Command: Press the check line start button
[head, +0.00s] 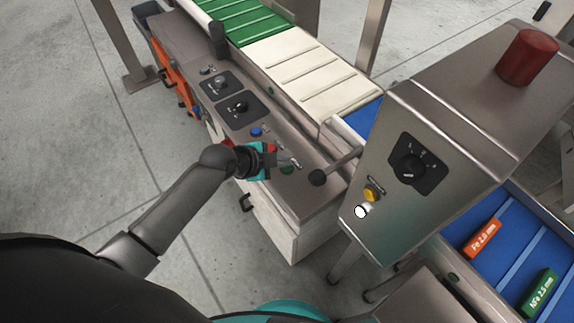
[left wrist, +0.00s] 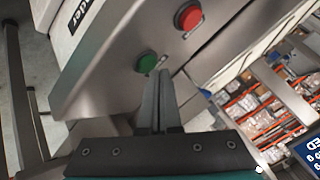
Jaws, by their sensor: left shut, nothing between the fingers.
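A round green button (head: 287,170) sits on the grey metal panel of the console, partly behind my left gripper (head: 294,163) in the head view. In the left wrist view the green button (left wrist: 146,62) shows clearly, with a larger red button (left wrist: 188,17) up and to its right. My left gripper (left wrist: 165,76) is shut and empty. Its fingertips are just below and right of the green button in that view, very close to it; I cannot tell whether they touch. My right gripper is not in view.
A steel cabinet (head: 440,130) with a dial, yellow and white buttons and a red dome stands to the right. A conveyor (head: 310,75) runs behind.

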